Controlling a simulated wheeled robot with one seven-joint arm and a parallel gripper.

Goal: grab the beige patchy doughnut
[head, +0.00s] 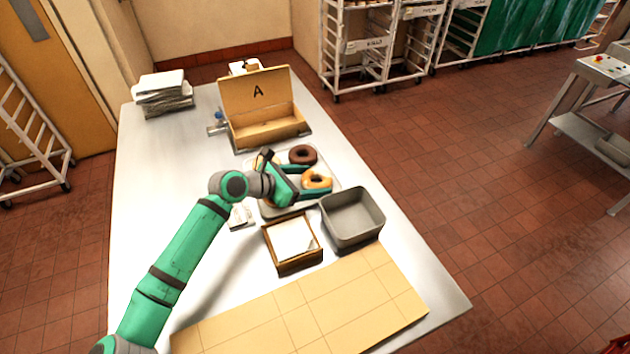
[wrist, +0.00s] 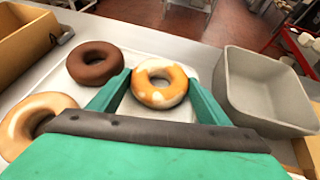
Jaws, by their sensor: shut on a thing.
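A ring doughnut (wrist: 161,98), golden-orange with pale beige patches, sits between the two green fingers of my gripper (wrist: 159,84) in the wrist view. The fingers press on it from both sides. It also shows in the head view (head: 325,183), at the right side of a pale tray (head: 333,188). A plainer beige doughnut (wrist: 38,112) lies left in the wrist view, partly hidden by my gripper body. A dark brown doughnut (wrist: 95,62) lies beyond my left finger. I cannot tell whether the held doughnut still touches the tray.
A grey bin (head: 352,218) stands close to the right of the tray. A wooden box with a white top (head: 292,240) stands in front. An open box marked A (head: 265,132) stands behind.

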